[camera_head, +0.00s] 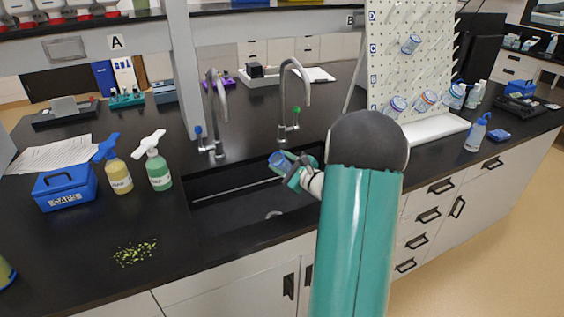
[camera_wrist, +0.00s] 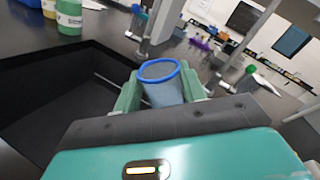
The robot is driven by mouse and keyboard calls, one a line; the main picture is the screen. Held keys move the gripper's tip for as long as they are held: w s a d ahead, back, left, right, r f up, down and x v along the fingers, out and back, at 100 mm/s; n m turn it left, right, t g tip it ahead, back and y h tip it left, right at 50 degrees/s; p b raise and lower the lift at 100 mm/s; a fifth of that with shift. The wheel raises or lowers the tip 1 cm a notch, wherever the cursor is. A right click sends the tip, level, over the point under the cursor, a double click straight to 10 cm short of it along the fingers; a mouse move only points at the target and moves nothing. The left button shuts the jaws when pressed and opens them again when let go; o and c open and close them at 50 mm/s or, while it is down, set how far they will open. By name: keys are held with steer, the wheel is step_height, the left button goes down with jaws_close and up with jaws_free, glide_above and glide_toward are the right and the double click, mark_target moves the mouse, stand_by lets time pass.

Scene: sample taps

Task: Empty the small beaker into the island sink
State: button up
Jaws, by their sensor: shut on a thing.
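The small beaker (camera_wrist: 163,88) is clear with a blue rim. My gripper (camera_head: 289,170) is shut on it and holds it over the right part of the island sink (camera_head: 235,192). In the wrist view the beaker sits between the two green fingers of my gripper (camera_wrist: 160,92), with its rim facing the camera. In the head view the beaker (camera_head: 277,161) looks tilted, with its mouth toward the left. I cannot tell whether liquid is inside. The dark sink basin also shows at left in the wrist view (camera_wrist: 50,105).
Two faucets, one with a blue knob (camera_head: 216,110) and one with a green knob (camera_head: 291,100), stand behind the sink. Two spray bottles (camera_head: 119,173) (camera_head: 157,166) and a blue caps box (camera_head: 65,188) are left. A pegboard with beakers (camera_head: 410,65) stands right. Green crumbs (camera_head: 135,253) lie front left.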

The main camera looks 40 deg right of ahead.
steer(key=n, duration=0.4)
steer(key=shift+a+f+n, duration=0.15)
steer(key=shift+a+n, duration=0.05)
steer(key=shift+n, duration=0.2)
steer(key=n, duration=0.4)
steer(key=shift+f+n, duration=0.15)
steer(key=shift+n, duration=0.15)
steer(key=n, duration=0.4)
steer(key=shift+f+n, duration=0.25)
steer(key=shift+n, duration=0.15)
steer(key=n, duration=0.4)
steer(key=shift+d+f+n, duration=0.1)
steer(key=shift+f+n, duration=0.1)
steer(key=shift+n, duration=0.2)
stand_by(0.5)
